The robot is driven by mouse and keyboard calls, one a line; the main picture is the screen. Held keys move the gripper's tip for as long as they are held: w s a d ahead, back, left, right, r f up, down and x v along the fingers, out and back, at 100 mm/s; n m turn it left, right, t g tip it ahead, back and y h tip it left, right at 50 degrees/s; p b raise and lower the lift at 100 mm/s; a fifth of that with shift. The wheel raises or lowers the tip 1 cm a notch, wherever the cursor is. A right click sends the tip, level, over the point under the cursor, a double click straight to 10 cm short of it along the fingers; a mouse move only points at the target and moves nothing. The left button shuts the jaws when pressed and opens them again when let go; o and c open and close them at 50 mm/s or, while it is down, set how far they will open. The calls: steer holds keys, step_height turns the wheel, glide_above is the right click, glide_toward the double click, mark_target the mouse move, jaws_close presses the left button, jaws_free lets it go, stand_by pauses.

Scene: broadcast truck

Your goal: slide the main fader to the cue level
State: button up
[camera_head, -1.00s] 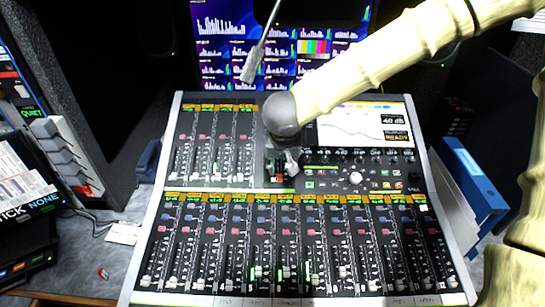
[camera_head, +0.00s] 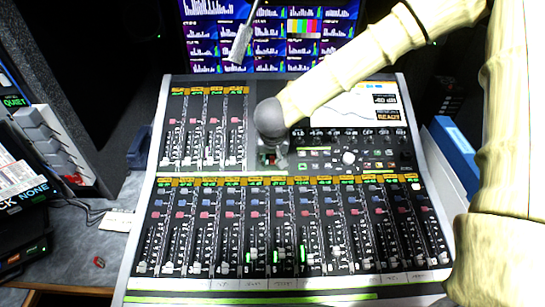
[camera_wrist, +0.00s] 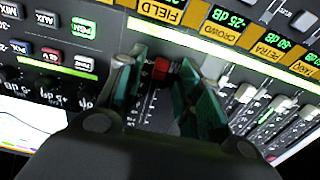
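The main fader's red cap (camera_wrist: 160,68) shows in the wrist view, with its slot and white scale marks (camera_wrist: 146,105) running toward me. My gripper (camera_wrist: 164,62) is open, with one green-padded finger on each side of the red cap. I see gaps between the pads and the cap. In the head view my gripper (camera_head: 272,158) is low over the console (camera_head: 152,165), just left of the knob section. There the fader is mostly hidden behind my gripper. I cannot make out which scale mark is the cue level.
A row of channel faders (camera_head: 300,255) lies along the console's front, with several more at upper left (camera_head: 205,140). Knobs and buttons (camera_head: 350,157) lie close on the right. A monitor wall (camera_head: 310,30) stands behind. A blue binder (camera_head: 455,150) is at the right.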

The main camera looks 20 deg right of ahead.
steer(key=shift+w+f, duration=0.15)
steer(key=shift+f, duration=0.35)
jaws_close()
